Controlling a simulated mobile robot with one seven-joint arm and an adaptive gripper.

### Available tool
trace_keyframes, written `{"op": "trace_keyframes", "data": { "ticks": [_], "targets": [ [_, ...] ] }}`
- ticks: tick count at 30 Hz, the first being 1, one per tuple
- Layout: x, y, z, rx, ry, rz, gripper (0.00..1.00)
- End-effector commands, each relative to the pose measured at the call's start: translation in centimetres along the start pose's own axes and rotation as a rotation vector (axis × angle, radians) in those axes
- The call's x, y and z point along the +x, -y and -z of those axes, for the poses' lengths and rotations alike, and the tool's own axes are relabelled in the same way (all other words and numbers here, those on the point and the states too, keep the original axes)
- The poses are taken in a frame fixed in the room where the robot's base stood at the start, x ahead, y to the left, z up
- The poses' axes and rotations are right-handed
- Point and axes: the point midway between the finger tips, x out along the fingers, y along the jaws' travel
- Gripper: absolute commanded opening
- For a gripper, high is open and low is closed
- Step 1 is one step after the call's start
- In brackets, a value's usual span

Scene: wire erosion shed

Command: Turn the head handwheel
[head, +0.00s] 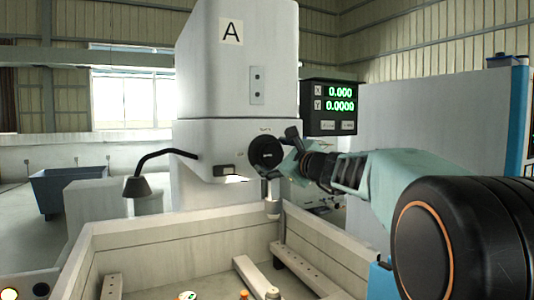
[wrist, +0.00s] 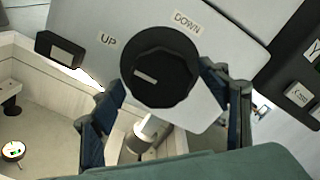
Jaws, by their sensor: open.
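The head handwheel (head: 267,153) is a black round knob on the front of the white machine head marked A. In the wrist view the handwheel (wrist: 160,68) faces me, with a white index mark at its left side. Labels UP and DOWN sit to its upper left and upper right. My gripper (head: 297,153) is at the right of the handwheel in the head view. In the wrist view my gripper (wrist: 163,82) is open, with one finger at each side of the wheel's lower half. I cannot tell whether either finger touches the rim.
A display (head: 332,107) reading X 0.000 and Y 0.0000 stands right of the head. A black bent-arm lamp (head: 137,186) juts out on the left. Below is a pale-walled tank (head: 165,230) with bars and small parts inside. A nozzle (head: 272,198) hangs under the head.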

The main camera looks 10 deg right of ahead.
Motion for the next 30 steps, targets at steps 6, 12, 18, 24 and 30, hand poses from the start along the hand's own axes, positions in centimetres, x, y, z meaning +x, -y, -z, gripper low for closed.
{"op": "trace_keyframes", "data": {
  "ticks": [6, 12, 18, 24, 30],
  "targets": [
    [0.1, -0.06, -0.04, 0.001, -0.001, 0.001, 0.69],
    [0.1, -0.06, -0.03, 0.001, -0.001, 0.001, 0.69],
    [0.09, -0.05, -0.03, 0.0, -0.001, 0.001, 0.47],
    [0.09, -0.05, -0.04, 0.0, -0.001, 0.001, 0.27],
    [0.09, -0.12, 0.02, -0.015, -0.001, 0.001, 0.26]
  ]
}}
